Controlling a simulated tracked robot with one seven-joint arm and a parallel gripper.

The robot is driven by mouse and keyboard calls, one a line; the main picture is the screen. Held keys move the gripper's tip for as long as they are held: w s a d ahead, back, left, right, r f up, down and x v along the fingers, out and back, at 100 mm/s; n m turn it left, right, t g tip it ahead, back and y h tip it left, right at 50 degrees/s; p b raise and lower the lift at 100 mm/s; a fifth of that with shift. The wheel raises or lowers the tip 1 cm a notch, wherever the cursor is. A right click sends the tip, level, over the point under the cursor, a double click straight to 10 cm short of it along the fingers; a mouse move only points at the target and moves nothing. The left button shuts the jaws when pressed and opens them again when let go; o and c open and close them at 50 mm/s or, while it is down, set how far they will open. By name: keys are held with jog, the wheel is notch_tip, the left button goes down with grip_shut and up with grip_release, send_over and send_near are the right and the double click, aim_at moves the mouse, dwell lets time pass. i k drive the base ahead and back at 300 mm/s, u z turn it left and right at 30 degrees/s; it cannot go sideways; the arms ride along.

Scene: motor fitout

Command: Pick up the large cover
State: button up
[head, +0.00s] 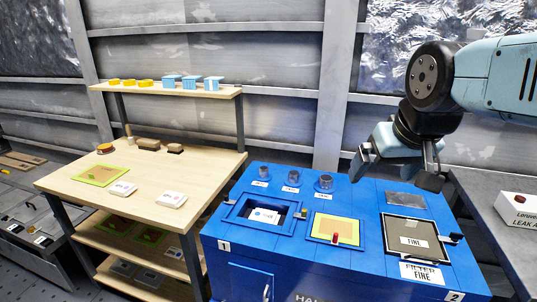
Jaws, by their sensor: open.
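My gripper (398,170) is open and empty, with its fingers pointing down above the right back part of the blue cabinet (235,262). No part is clearly marked as the large cover. The cabinet top has a dark grey mesh panel labelled FINE (412,229) in a frame below and in front of my gripper. A yellow-green panel with a red knob (335,228) sits to its left. Further left is a recessed opening with a white label inside (265,215). A flat yellow-green panel (99,175) lies on the wooden table at left.
The wooden table (70,183) also holds white labelled boxes (171,199) and brown blocks (149,144). Its raised shelf (215,92) carries yellow and blue pieces. Several round grey caps (293,178) stand along the cabinet's back. A grey table (490,215) is at right with a white box (518,210).

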aim_at(100, 175)
jog(key=u, duration=1.7)
jog(key=k, duration=0.55)
jog(key=u, duration=0.25)
jog(key=i, duration=1.05)
jog(key=u, duration=0.75)
jog(key=i, duration=2.25)
jog(key=z, duration=1.05)
jog(key=i, duration=0.95)
jog(key=z, duration=0.7)
